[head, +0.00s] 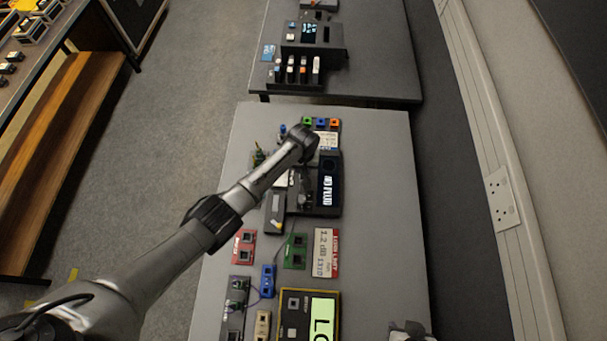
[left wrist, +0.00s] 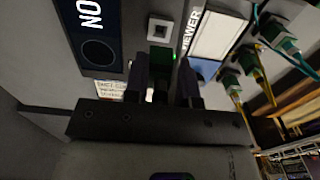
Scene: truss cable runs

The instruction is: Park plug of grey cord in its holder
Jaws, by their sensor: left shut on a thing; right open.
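My left gripper (left wrist: 165,78) is shut on a green plug (left wrist: 161,58), which shows between its two dark fingers with a small white part below it. In the head view my left arm reaches over the table, and its gripper (head: 304,190) is beside the black device with a lit display. A thin grey cord (head: 283,250) runs from there down the table toward a blue block (head: 267,281). I cannot tell which fixture is the cord's holder. My right gripper (head: 411,331) shows partly at the bottom edge, open, apart from the task things.
The black device (head: 329,183) has a lit text display. A pale square port (left wrist: 159,29) is just beyond the plug. Red (head: 244,246) and green (head: 295,251) blocks and a yellow-framed meter (head: 308,315) lie nearer. Several green plugs with cords (left wrist: 257,62) are at right.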

